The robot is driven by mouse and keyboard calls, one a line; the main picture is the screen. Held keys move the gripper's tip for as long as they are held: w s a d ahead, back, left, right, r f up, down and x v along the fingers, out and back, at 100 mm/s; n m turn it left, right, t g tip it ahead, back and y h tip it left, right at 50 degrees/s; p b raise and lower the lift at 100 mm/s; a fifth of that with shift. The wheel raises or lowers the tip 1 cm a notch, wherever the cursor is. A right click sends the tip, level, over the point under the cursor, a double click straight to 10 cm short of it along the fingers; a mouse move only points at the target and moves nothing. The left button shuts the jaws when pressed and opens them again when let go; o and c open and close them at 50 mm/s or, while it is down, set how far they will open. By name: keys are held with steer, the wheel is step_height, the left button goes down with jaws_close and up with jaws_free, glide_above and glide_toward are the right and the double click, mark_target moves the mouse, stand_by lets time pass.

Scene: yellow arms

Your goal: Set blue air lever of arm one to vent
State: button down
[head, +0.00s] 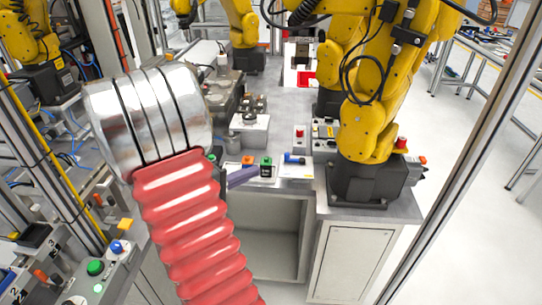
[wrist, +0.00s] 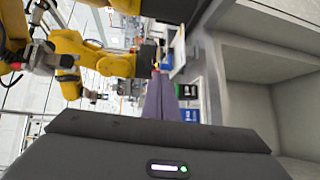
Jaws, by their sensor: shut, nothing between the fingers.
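A small blue handle-like part (head: 294,158) lies on the bench edge between the green-topped block and the base of the right yellow arm. I cannot tell whether it is the air lever of arm one, or how it is set. Another blue part (head: 10,276) sits on the control panel at the lower left, also too unclear to identify. My gripper (head: 242,177) has purple fingers, shut and empty, in front of the bench edge, left of the blue handle-like part and apart from it. In the wrist view my gripper (wrist: 160,98) points toward the bench front; a blue patch (wrist: 190,115) shows to its right.
An orange block (head: 247,160) and a green-topped block (head: 266,166) stand close to my fingers. The yellow arm (head: 370,130) rises at the right on a dark base. An open cabinet (head: 265,235) lies below. The panel with a green button (head: 95,267) is lower left.

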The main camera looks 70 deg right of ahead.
mark_target(294, 158)
steer(key=d+f+n+t+h, duration=0.1)
steer(key=d+f+h, duration=0.1)
steer(key=d+f, duration=0.2)
steer(key=shift+d+f+h, duration=0.2)
steer(key=shift+d+h, duration=0.1)
steer(key=shift+d, duration=0.75)
steer(key=shift+x, duration=5)
steer(key=shift+w+a, duration=0.1)
steer(key=shift+a, duration=0.1)
steer(key=shift+d, duration=0.15)
steer(key=shift+n+t, duration=0.4)
